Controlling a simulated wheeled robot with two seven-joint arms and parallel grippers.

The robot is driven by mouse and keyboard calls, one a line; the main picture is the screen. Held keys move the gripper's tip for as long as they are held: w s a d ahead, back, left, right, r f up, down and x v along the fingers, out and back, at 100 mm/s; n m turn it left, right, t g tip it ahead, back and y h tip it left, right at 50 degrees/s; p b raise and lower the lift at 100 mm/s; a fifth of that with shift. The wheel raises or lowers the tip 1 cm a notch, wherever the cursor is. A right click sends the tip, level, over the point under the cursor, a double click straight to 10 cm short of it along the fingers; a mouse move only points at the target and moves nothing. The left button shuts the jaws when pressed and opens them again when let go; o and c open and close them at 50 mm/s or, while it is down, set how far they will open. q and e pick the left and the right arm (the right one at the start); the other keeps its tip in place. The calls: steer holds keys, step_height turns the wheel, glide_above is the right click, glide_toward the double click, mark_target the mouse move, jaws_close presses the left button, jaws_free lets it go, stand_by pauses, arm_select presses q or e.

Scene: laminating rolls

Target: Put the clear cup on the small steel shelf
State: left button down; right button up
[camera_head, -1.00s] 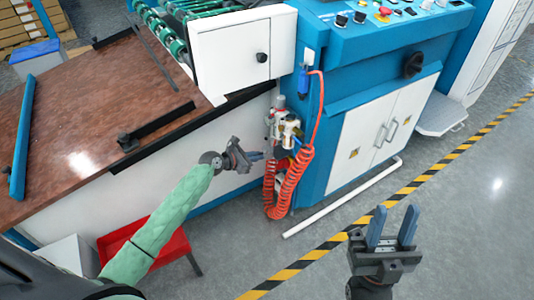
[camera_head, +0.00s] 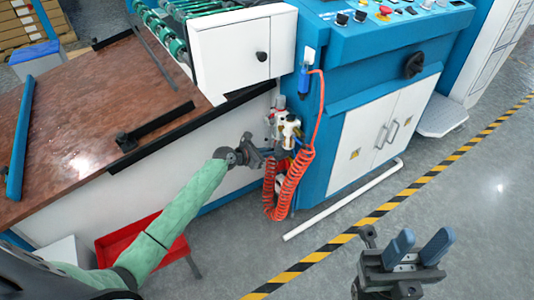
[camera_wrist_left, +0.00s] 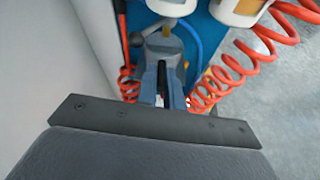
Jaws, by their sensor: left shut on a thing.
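My left gripper (camera_head: 271,158) reaches the air unit (camera_head: 287,128) on the machine's front, beside the coiled red hose. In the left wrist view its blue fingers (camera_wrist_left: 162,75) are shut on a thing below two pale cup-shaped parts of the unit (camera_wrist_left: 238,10). I cannot make out the held thing, nor pick out the clear cup for certain. A small grey steel shelf (camera_head: 442,116) juts from the machine's right side, with its top bare. My right gripper (camera_head: 418,248) is open and empty at the lower right, far from the shelf.
The coiled red hose (camera_head: 289,188) hangs close to my left gripper. A white pipe (camera_head: 343,199) lies on the floor by the blue machine. A red tray (camera_head: 140,238) stands under my left arm. The floor right of the striped line is clear.

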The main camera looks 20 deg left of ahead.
arm_select(q)
steer(key=c, duration=1.5)
jaws_free()
steer(key=shift+f, duration=0.15)
